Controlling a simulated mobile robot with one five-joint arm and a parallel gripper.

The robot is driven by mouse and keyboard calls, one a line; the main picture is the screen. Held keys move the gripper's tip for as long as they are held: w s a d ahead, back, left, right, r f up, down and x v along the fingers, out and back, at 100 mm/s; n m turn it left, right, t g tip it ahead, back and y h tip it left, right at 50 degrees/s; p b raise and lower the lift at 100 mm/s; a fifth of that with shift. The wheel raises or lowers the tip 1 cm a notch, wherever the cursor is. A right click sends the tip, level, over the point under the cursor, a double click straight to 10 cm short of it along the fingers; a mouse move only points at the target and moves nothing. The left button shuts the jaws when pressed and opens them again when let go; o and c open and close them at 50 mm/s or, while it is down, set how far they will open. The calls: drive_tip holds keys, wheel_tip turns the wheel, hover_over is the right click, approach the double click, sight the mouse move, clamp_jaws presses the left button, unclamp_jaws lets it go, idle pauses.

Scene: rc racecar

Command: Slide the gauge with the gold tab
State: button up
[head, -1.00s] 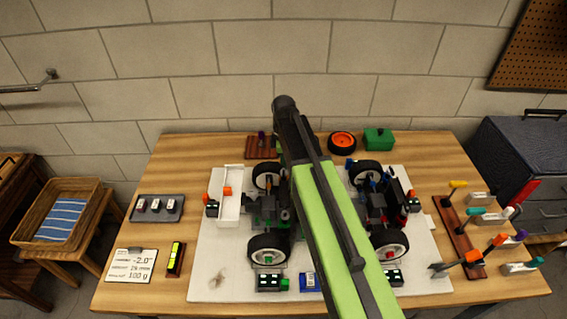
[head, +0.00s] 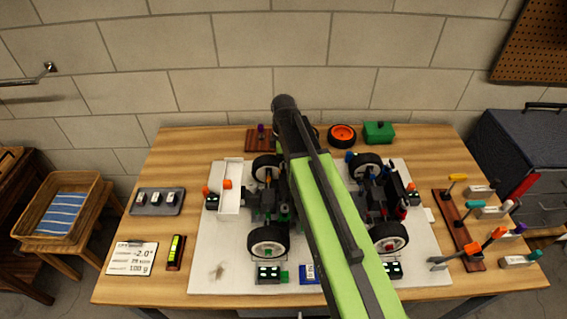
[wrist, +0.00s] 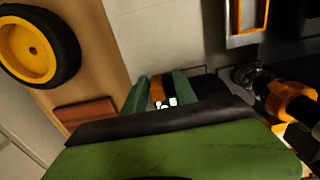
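In the wrist view, the two green fingers of my gripper (wrist: 160,92) point down over the back of the white mat. An orange-brown tab (wrist: 157,88), which looks like the gold one, shows between the fingertips. A dark gauge face with white digits (wrist: 166,103) shows just below it, mostly covered by my gripper. The fingers stand apart, with a small gap showing on the right of the tab; contact is not clear. In the head view, my own green arm hides the gripper and this gauge.
The racecar (head: 268,205) straddles the arm's line on the white mat (head: 220,265). An orange wheel (head: 342,136) and a green box (head: 379,132) stand behind it. A wooden block (wrist: 85,112) lies close to the gripper. Tools stand on a rack (head: 458,230) at right.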

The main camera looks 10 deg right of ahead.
drive_tip(key=shift+r, duration=0.1)
wheel_tip(320, 180, up, 17)
drive_tip(key=p, duration=1.7)
drive_tip(key=shift+r, duration=0.1)
drive_tip(key=s+m, duration=1.1)
drive_tip(key=m, duration=0.4)
drive_tip(key=shift+d+m, duration=0.35)
drive_tip(key=shift+m, duration=0.05)
drive_tip(key=shift+s, duration=0.2)
